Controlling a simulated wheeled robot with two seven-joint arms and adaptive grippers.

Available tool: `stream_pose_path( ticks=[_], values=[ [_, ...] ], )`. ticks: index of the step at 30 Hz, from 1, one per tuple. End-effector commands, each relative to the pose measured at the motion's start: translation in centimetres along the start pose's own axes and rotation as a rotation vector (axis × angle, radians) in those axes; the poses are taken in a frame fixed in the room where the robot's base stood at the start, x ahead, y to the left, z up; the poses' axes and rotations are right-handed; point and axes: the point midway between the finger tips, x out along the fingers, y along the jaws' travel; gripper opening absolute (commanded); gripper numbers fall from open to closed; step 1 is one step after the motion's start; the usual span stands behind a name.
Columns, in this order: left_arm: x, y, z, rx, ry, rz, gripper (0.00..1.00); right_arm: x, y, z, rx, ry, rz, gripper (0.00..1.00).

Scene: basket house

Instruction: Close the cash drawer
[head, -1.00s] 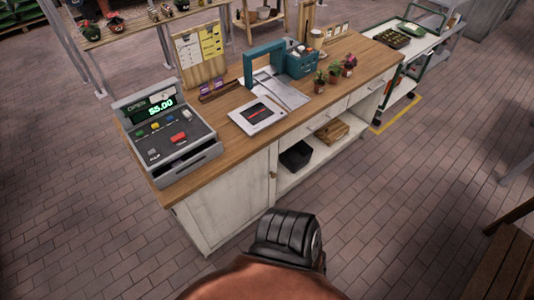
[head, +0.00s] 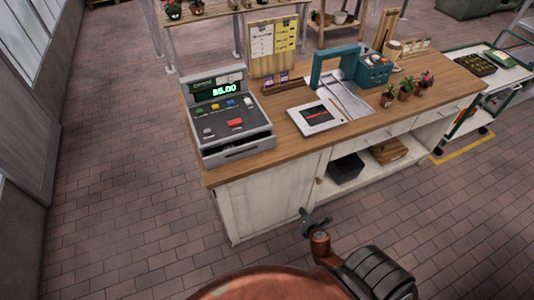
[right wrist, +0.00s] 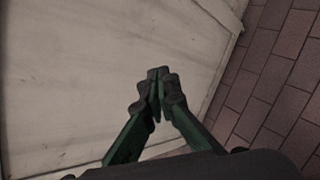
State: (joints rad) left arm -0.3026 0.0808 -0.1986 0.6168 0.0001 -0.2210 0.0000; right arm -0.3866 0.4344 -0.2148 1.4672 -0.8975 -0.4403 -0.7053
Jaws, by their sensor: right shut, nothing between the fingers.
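A grey cash register (head: 228,108) stands on the left end of the wooden counter, its display reading $5.00. Its cash drawer (head: 240,150) is at the base of the front. The drawer front sticks out a little, with a dark gap above it. My right gripper (head: 306,216) is low in front of the counter's white cabinet, right of and below the drawer, apart from it. In the right wrist view the right gripper (right wrist: 160,82) is shut and empty, with the white panel behind it. My left gripper is not in view.
The counter (head: 285,142) also holds a white tablet (head: 317,117), a teal crate (head: 374,70) and small potted plants (head: 405,90). Open shelves below hold a black bin (head: 346,168) and a wooden crate (head: 389,151). The brick floor left of the counter is clear.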

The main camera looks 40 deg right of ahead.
Motion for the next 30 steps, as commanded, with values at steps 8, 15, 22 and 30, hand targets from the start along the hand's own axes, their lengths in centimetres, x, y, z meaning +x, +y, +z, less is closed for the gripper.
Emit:
stream_pose_path(
  ticks=[8, 15, 22, 30],
  values=[
    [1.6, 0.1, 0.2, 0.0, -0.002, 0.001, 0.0, -11.1, 21.4, 7.4, -0.715, -0.362, 0.403, 0.0],
    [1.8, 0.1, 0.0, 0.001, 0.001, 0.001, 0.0, -15.7, 26.7, 8.4, -0.884, -0.503, 0.494, 0.0],
    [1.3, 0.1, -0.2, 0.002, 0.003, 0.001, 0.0, -13.3, 28.9, 9.2, -0.885, -0.508, 0.497, 0.0],
    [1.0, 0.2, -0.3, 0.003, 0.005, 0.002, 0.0, -8.9, 32.2, 10.3, -0.883, -0.505, 0.496, 0.0]
  ],
)
